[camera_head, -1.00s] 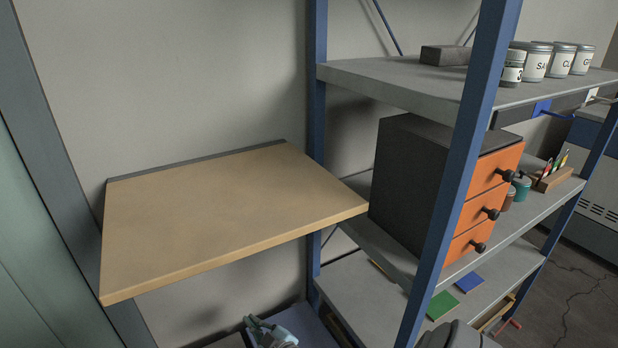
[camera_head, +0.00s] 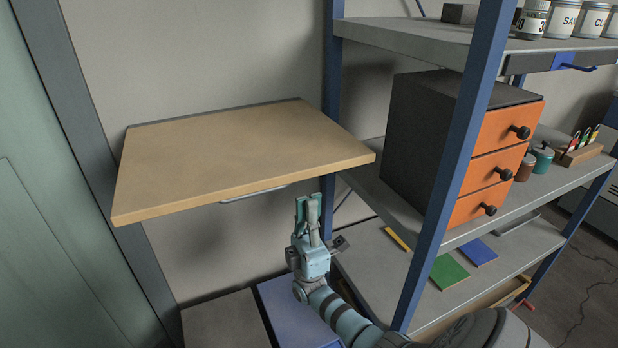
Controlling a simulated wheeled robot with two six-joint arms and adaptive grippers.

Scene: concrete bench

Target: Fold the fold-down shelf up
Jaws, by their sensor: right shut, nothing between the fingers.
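The fold-down shelf (camera_head: 240,157) is a light wooden board on the wall at left. It stands out level from the wall. A thin grey bar (camera_head: 253,193) shows just under its front edge. My right gripper (camera_head: 308,205) is below the shelf's front right part, with its fingers pointing up. The fingers are shut and hold nothing. A gap shows between the fingertips and the shelf's front edge in the picture; the depth between them is hard to tell. My left gripper is not in view.
A blue-framed rack (camera_head: 462,150) stands right of the shelf, its post close to the shelf's right end. It holds a dark cabinet with orange drawers (camera_head: 497,169), jars (camera_head: 563,18) and green and blue squares. A blue surface (camera_head: 290,312) lies below. A grey-green panel (camera_head: 40,220) stands at left.

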